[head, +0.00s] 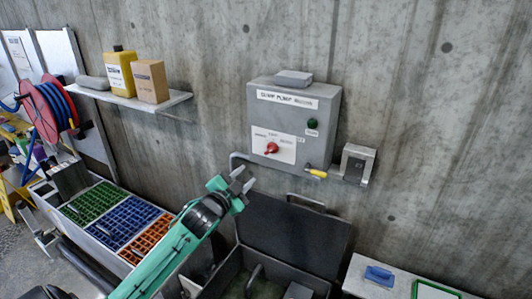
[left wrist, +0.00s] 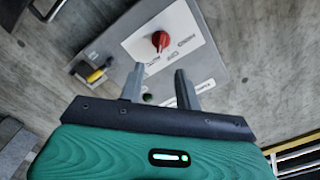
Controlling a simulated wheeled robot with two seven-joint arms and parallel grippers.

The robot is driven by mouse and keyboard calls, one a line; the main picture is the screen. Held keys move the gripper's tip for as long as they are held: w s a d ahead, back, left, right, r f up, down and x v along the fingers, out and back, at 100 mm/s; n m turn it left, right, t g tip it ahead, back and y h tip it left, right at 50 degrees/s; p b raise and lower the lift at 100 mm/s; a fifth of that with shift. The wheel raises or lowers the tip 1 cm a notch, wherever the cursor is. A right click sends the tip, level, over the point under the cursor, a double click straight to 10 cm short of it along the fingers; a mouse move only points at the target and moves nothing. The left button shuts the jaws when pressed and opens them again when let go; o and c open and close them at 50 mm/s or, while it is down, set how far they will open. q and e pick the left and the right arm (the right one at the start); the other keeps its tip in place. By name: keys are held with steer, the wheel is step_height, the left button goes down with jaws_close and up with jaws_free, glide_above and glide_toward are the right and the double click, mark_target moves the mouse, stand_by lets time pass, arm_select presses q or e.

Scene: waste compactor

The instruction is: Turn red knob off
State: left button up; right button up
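The red knob (head: 271,148) sits on a white label plate on the front of a grey wall-mounted control box (head: 318,107). My left gripper (head: 245,179) is below and left of the knob in the head view, apart from it. In the left wrist view the red knob (left wrist: 160,41) shows beyond the two fingertips, roughly between them. The left gripper (left wrist: 158,70) is open with nothing between its fingers. The knob's label text is too small to read surely. My right gripper is in neither view.
A green button (head: 312,124) is above right of the knob. A yellow-handled valve (head: 317,173) and pipe run under the box. An open dark-lidded bin (head: 295,236) stands below. A shelf (head: 180,99) with containers is at left. Colored crates (head: 124,219) stand lower left.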

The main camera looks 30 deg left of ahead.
mark_target(268, 152)
arm_select(q)
steer(key=w+p, duration=0.1)
steer(key=w, duration=0.3)
steer(key=w+p, duration=0.2)
steer(key=w, duration=0.3)
steer(key=w+p, duration=0.2)
steer(key=w, duration=0.2)
steer(key=shift+w+a+r, duration=0.25)
steer(key=shift+w+a, duration=0.1)
steer(key=shift+c, duration=0.2)
jaws_close()
